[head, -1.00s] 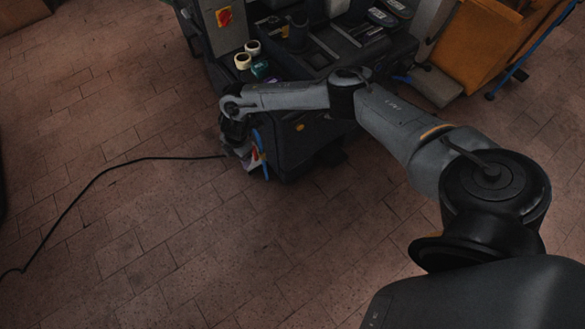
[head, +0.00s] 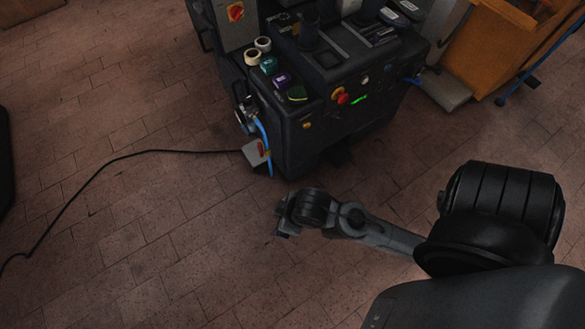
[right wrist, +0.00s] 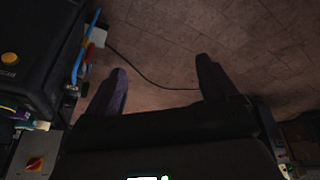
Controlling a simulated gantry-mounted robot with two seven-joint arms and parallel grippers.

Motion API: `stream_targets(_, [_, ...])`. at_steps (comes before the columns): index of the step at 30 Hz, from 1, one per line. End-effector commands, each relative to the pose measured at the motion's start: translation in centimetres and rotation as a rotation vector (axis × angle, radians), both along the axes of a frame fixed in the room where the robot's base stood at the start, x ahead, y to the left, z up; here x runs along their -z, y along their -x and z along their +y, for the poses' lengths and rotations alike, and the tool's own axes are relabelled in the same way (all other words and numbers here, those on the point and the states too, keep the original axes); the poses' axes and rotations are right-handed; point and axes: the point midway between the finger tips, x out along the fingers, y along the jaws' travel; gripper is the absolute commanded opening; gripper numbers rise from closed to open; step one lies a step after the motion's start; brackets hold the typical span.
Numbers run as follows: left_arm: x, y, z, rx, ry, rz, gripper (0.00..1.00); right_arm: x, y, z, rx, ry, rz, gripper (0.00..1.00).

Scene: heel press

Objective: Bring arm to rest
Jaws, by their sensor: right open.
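My right arm comes in from the lower right in the head view. Its gripper (head: 284,226) hangs over bare floor in front of the dark heel press (head: 290,140), clear of it. In the right wrist view the two dark fingers of the right gripper (right wrist: 161,67) stand wide apart with only floor and a cable between them. The press also shows at the left edge of the right wrist view (right wrist: 30,65). My left gripper is not in view.
Tape rolls (head: 257,51) and small coloured items lie on the press ledge. A black cable (head: 130,156) runs across the floor from the press side. An orange-brown cabinet (head: 488,50) stands at the back right. The brick floor in front is clear.

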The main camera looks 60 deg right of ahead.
Motion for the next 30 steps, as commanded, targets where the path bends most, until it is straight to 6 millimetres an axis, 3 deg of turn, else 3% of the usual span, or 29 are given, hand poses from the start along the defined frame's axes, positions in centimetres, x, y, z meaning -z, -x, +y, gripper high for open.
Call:
stream_targets(3, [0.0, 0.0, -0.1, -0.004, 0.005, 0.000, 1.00, -0.3, 2.1, -1.7, 0.071, -0.005, 0.048, 0.87])
stream_targets(6, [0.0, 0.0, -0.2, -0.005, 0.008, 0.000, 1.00, -0.5, 2.9, -2.3, 0.094, -0.005, 0.067, 0.87])
stream_targets(20, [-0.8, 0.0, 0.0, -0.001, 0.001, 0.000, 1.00, -1.2, 2.9, -2.3, 0.096, -0.004, 0.067, 0.87])
stream_targets(26, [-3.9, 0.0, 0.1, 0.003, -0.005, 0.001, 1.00, -4.5, 2.9, -2.3, 0.095, -0.004, 0.068, 0.87])
stream_targets(30, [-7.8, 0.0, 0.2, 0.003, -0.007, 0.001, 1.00, -8.3, 3.0, -2.3, 0.095, -0.004, 0.069, 0.87])
